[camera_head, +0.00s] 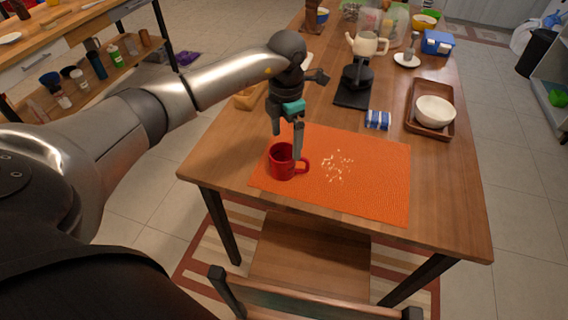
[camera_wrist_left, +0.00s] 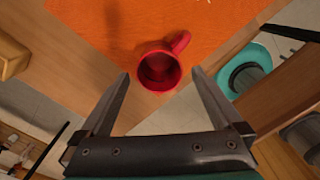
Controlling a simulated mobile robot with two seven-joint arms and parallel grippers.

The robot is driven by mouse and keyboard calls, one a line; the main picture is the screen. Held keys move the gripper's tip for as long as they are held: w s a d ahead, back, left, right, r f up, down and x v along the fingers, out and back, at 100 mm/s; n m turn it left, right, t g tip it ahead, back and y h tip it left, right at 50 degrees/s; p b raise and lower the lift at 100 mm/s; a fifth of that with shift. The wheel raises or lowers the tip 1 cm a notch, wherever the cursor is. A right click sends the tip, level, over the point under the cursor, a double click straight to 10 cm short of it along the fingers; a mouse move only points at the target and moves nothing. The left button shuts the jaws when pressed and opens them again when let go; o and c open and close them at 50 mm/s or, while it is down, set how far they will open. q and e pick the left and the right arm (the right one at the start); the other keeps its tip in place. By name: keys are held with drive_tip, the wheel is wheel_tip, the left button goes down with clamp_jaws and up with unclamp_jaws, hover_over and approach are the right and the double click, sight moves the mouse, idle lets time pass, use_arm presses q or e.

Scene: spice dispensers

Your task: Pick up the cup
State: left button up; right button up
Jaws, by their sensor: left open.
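A red cup (camera_head: 281,163) stands upright on the left part of an orange placemat (camera_head: 370,190) near the table's front edge. Its handle points right in the head view. My left gripper (camera_head: 286,140) is open and points down just above and behind the cup. In the left wrist view, the red cup (camera_wrist_left: 158,70) lies just beyond the gap between the open fingertips of my left gripper (camera_wrist_left: 160,76), with nothing held. The cup's inside looks dark and its contents cannot be told. My right gripper is not in view.
Pale crumbs (camera_head: 337,166) lie on the placemat. A white bowl (camera_head: 435,110) sits in a brown tray (camera_head: 414,125) at the right. A blue-and-white item (camera_head: 378,120) and a black stand (camera_head: 352,93) are behind the mat. A chair (camera_head: 300,302) stands at the front.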

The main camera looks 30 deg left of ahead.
sight(284, 152)
use_arm(q)
drive_tip(key=f, duration=0.2)
drive_tip(key=f+b, duration=0.1)
drive_tip(key=f, duration=0.2)
drive_tip(key=shift+s+a+f, duration=0.1)
drive_tip(key=shift+s+a, duration=0.1)
drive_tip(key=shift+c, duration=0.2)
drive_tip(key=c, duration=1.3)
drive_tip(key=shift+c, duration=0.2)
